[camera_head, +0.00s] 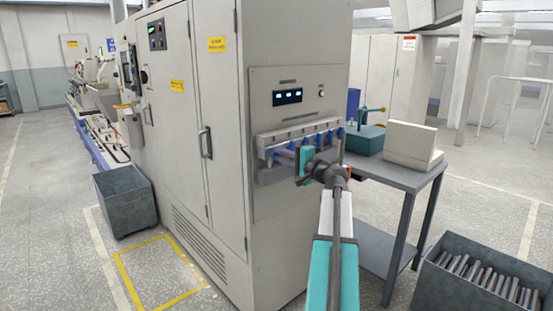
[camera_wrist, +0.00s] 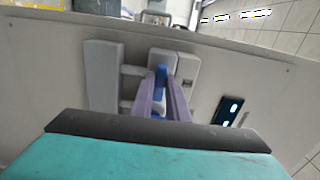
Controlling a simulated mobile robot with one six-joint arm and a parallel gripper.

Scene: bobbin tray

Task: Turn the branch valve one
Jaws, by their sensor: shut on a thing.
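A grey manifold (camera_head: 296,137) with several blue branch valve handles (camera_head: 340,133) in a row is fixed to the side panel of the tall cabinet. My gripper (camera_head: 283,155) is at the left part of this row, its purple fingers reaching to the panel. In the wrist view, my gripper (camera_wrist: 161,92) has its two fingers on either side of a blue valve handle (camera_wrist: 160,76) and is shut on it. My wrist and fingers hide part of the row in the head view, and I see no label telling which valve this is.
A display (camera_head: 287,97) sits on the panel above the manifold. A grey table (camera_head: 405,185) with a teal box (camera_head: 364,139) stands at the right. A bin of rods (camera_head: 480,285) is at the lower right, and an empty-looking bin (camera_head: 125,200) stands left.

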